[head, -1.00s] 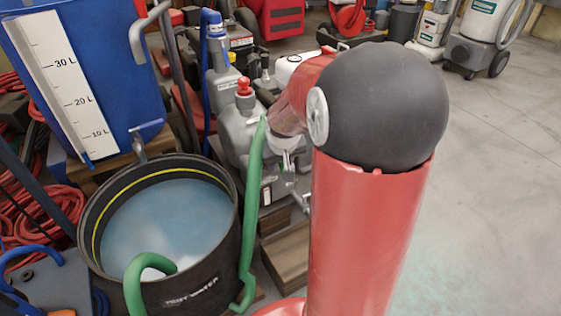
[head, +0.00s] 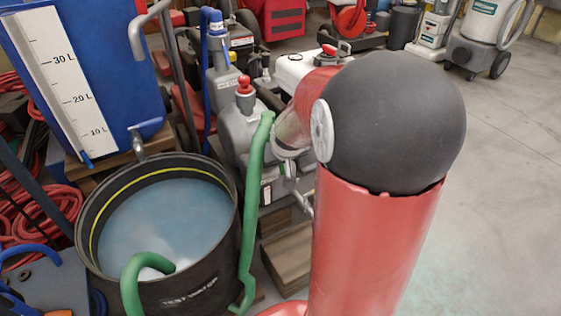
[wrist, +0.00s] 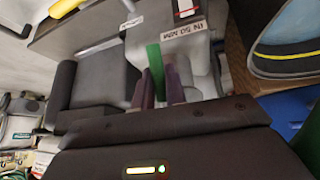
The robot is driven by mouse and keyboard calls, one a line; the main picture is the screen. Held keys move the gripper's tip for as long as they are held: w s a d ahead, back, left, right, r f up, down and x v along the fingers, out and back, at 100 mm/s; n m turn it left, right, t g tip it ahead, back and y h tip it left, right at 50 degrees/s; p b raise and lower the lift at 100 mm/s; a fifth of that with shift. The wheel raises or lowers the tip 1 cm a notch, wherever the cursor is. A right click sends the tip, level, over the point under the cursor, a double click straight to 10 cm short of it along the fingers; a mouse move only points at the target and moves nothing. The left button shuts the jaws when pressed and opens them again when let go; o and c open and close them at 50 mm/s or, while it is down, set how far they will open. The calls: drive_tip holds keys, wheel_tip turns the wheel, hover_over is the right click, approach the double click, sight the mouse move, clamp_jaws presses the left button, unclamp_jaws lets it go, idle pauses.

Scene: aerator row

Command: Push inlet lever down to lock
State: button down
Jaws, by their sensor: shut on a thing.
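In the wrist view my gripper (wrist: 158,88) has its two dark purple fingers closed around a narrow green strip (wrist: 155,62). The strip stands up in front of a grey machine body with a lettered label (wrist: 187,31). I cannot tell whether this strip is the inlet lever or part of a hose. In the head view a grey pump-like unit with a red cap (head: 244,87) stands left of my arm. A green hose (head: 252,190) rises beside it from the black tub. My gripper is not clearly visible there, and no lever can be made out with certainty.
A black tub of cloudy water (head: 165,225) stands at lower left. A blue container with a litre scale (head: 65,85) is behind it. Other machines crowd the back, including a grey and white vacuum (head: 487,40). The concrete floor at right is clear.

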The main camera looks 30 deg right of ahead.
drive_tip(key=c, duration=1.4)
unclamp_jaws()
drive_tip(key=shift+c, duration=0.2)
drive_tip(key=shift+r, duration=0.1)
drive_tip(key=p+v, duration=0.2)
drive_tip(key=v, duration=0.5)
drive_tip(key=shift+s+r, duration=0.2)
drive_tip(key=shift+r, duration=0.05)
drive_tip(key=shift+a, duration=0.1)
drive_tip(key=s+a+r+y+p, duration=0.1)
drive_tip(key=s+a+r+p, duration=0.3)
drive_tip(key=s+a+r, duration=0.2)
drive_tip(key=s+a+r+n+p, duration=0.1)
drive_tip(key=s+a+r+p, duration=0.4)
drive_tip(key=s+r, duration=0.4)
drive_tip(key=shift+s+a+r+g+y+p, duration=0.2)
drive_tip(key=shift+s+a+g+y+p, duration=0.15)
drive_tip(key=shift+s+a, duration=0.6)
